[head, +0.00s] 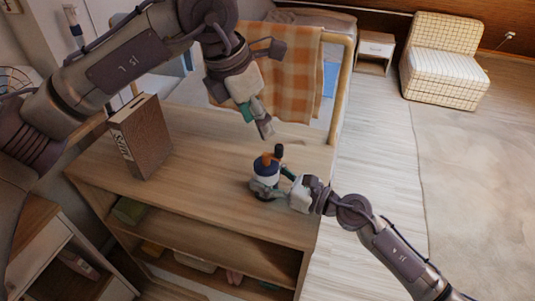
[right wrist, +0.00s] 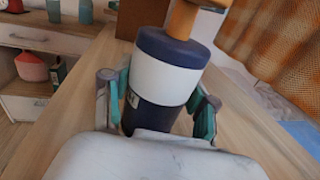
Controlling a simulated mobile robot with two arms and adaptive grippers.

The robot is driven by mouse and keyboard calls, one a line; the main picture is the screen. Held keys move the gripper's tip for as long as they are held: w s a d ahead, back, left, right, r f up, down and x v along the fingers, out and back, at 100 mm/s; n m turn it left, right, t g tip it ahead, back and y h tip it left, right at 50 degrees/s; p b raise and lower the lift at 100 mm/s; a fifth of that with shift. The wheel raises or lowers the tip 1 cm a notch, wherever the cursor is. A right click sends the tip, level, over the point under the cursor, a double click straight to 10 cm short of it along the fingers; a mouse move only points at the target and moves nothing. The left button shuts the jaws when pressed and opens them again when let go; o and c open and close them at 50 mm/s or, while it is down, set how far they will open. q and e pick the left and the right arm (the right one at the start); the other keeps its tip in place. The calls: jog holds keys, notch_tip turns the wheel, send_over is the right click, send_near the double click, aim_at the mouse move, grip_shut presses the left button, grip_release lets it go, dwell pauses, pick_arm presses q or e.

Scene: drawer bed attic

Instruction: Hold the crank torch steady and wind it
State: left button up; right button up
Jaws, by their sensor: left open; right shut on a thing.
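The crank torch (head: 264,172) stands upright on the wooden shelf unit's top, near its right end. It has a dark blue body with a white band; an orange crank with a dark knob (head: 279,151) is on top. My right gripper (head: 268,187) is shut on the torch from the right. In the right wrist view its teal-padded fingers (right wrist: 160,110) sit on both sides of the body (right wrist: 170,65), and the orange crank (right wrist: 185,18) runs out of the top edge. My left gripper (head: 257,121) is open and empty, above the torch and apart from the knob.
A brown box-like object (head: 142,138) stands on the shelf top to the left. An orange checked cloth (head: 285,70) hangs on a wooden rail behind. The shelf top (head: 205,190) between box and torch is clear. A checked chair (head: 445,60) stands far right.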

aim_at(279, 145)
pick_arm(q)
jog(key=w+d+r+m+g+y, duration=0.1)
jog(key=d+r+m+g+y, duration=0.1)
jog(key=d+r+m, duration=0.3)
jog(key=shift+m, duration=0.3)
jog(key=f, duration=1.3)
jog(key=shift+w+a, duration=0.25)
jog(key=shift+a, duration=0.05)
jog(key=shift+r, duration=0.1)
grip_shut()
